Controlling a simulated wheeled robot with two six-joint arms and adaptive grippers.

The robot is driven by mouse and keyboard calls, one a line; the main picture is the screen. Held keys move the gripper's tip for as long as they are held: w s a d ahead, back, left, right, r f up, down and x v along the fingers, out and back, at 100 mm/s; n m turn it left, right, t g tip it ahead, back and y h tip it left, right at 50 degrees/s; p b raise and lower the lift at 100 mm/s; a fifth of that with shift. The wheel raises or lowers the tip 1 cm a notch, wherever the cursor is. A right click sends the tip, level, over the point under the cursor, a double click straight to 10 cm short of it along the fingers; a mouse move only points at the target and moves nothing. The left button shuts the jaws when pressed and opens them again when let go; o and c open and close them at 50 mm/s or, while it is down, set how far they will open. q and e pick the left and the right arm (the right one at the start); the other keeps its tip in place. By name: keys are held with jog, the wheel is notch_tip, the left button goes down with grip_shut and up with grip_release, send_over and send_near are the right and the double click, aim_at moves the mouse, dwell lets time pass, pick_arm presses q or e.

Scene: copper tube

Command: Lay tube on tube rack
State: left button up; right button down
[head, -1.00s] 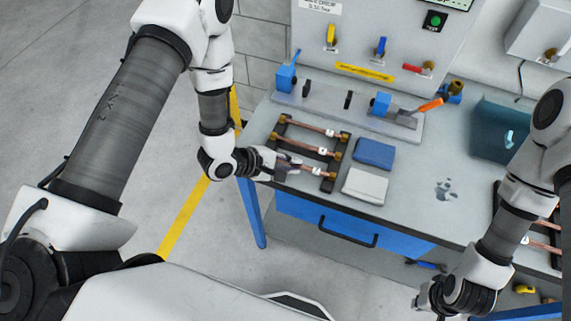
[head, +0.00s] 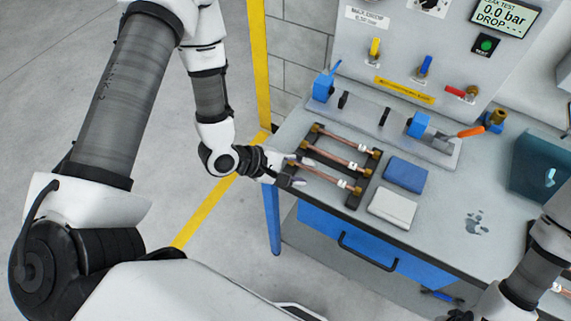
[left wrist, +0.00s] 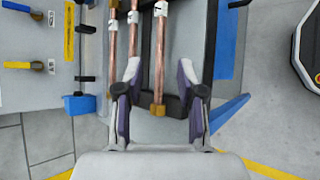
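The dark tube rack (head: 354,198) lies at the left end of the bench. Three copper tubes with brass ends and white number labels lie across it: the far tube (head: 340,138), the middle tube (head: 330,157) and the near tube (head: 322,175). My left gripper (head: 303,172) is at the left end of the near tube. In the left wrist view its fingers (left wrist: 158,75) are spread, one on each side of this tube's brass end (left wrist: 158,109), with gaps on both sides. Only part of my right arm shows at the lower right; its fingers are out of frame.
A blue cloth (head: 404,173) and a grey cloth (head: 392,207) lie right of the rack. A test fixture (head: 385,128) with blue blocks and an orange-handled clamp stands behind it. A teal bin (head: 535,170) is at the right. The bench centre is mostly clear.

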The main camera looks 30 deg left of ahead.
pick_arm(q)
jog(key=v, duration=0.5)
jog(key=s+a+f+m+g+y, duration=0.2)
jog(key=s+f+m+g+y, duration=0.1)
jog(key=s+f+m, duration=0.4)
jog(key=s+a+f+m+g+y, duration=0.3)
jog(key=s+f+m+g+y, duration=0.1)
jog(key=s+f+m, duration=0.3)
notch_tip(320, 180, down, 2)
jog(key=shift+s+f+m+y, duration=0.3)
jog(key=shift+s+y, duration=0.1)
jog(key=shift+s, duration=0.3)
notch_tip(320, 180, down, 8)
jog(key=b, duration=0.7)
jog(key=shift+w+b, duration=0.2)
jog(key=shift+b, duration=0.15)
jog(key=shift+s+r, duration=0.1)
jog(key=shift+r, duration=0.05)
